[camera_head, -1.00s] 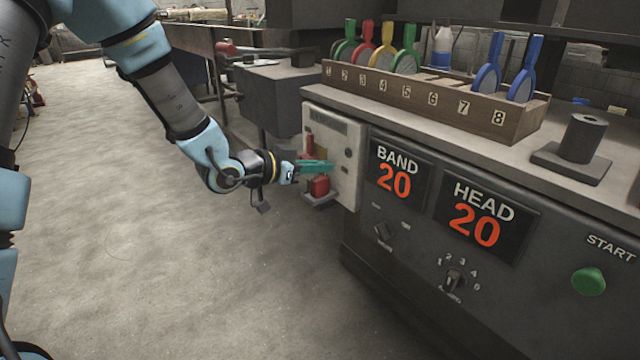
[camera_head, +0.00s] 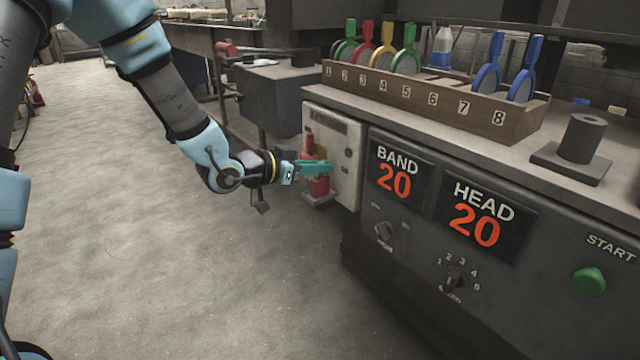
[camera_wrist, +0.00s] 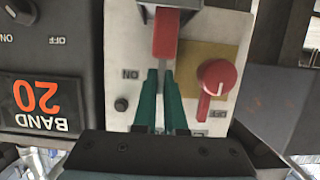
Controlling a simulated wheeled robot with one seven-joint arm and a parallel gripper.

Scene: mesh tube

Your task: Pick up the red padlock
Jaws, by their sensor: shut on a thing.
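The red padlock (camera_head: 320,187) is at a small ledge low on the pale switch panel (camera_head: 345,160). In the wrist view, which is upside down, its red body (camera_wrist: 165,35) is just beyond my fingertips. My gripper (camera_head: 318,167) has teal fingers and reaches the padlock from the left. In the wrist view my gripper (camera_wrist: 160,75) is nearly closed, with a thin grey part, apparently the padlock's shackle, between the tips. Whether the padlock touches the ledge (camera_head: 318,200) is unclear.
A red rotary switch (camera_wrist: 215,80) sits on the panel close beside my fingers. The machine's dark front with the BAND display (camera_head: 397,175) is to the right. A wooden rack (camera_head: 430,100) stands on top. Open floor (camera_head: 180,270) lies to the left.

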